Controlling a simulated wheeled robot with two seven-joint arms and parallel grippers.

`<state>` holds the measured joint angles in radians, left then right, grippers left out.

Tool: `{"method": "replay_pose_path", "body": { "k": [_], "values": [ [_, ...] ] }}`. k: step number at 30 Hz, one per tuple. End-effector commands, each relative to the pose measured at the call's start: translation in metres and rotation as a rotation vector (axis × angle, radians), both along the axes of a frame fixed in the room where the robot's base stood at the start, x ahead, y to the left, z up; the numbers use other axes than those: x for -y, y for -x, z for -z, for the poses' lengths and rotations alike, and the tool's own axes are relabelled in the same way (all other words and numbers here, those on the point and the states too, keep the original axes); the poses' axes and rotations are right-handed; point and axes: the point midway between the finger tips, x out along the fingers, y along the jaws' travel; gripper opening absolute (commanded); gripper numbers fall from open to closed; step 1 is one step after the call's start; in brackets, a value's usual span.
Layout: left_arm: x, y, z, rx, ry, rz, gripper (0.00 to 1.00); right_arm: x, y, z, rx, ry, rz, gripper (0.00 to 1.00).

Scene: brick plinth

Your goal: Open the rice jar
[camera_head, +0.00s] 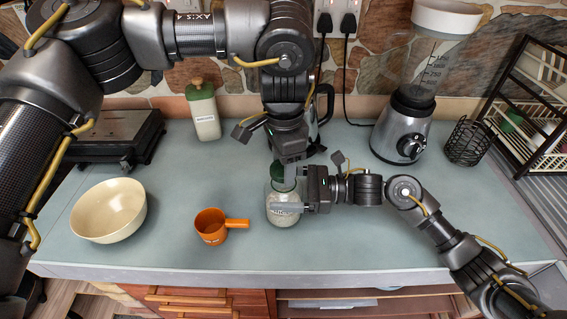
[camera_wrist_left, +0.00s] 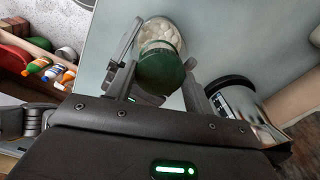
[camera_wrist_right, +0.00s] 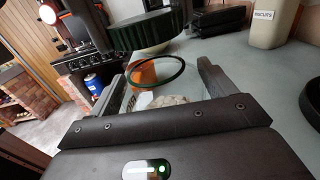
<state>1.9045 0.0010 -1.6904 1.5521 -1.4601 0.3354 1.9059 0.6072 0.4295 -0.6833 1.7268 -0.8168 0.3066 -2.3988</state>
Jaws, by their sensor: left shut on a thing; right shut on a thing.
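The rice jar (camera_head: 281,192) stands upright on the counter, a clear jar with white contents. My right gripper (camera_head: 287,207) comes from the right and is shut around the jar's body. The fingers hide part of the jar.
An orange measuring cup (camera_head: 211,228) and a cream bowl (camera_head: 108,212) stand to the left. A biscuit canister (camera_head: 204,112) and a kettle partly hidden behind my left arm are at the back. A blender (camera_head: 402,128) and a wire basket (camera_head: 465,142) stand right. The front right counter is clear.

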Motion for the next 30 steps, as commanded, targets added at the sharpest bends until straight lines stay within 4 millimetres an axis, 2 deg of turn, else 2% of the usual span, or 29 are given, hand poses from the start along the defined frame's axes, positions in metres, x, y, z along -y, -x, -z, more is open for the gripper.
{"method": "replay_pose_path", "body": {
  "k": [7,16,23,24,27,30],
  "values": [
    [0.000,0.000,-0.004,0.001,0.001,0.000,0.25,0.000,-0.001,-0.002,0.003,-0.004,0.001,0.19],
    [0.000,0.000,-0.038,0.002,-0.001,0.001,0.25,0.000,-0.001,-0.002,0.003,-0.004,0.001,0.19],
    [0.000,0.000,-0.040,0.000,0.000,0.001,0.25,0.000,-0.001,-0.002,0.003,-0.004,0.001,0.19],
    [0.000,0.000,-0.040,0.000,0.000,0.001,0.25,0.000,-0.001,-0.002,0.003,-0.004,0.001,0.87],
    [0.000,0.000,-0.040,0.000,0.000,0.001,0.25,0.000,-0.001,-0.002,0.003,-0.003,0.001,1.00],
    [0.000,0.000,-0.040,0.000,0.000,0.001,0.25,0.000,0.000,-0.001,0.002,-0.003,0.001,1.00]
  ]
}}
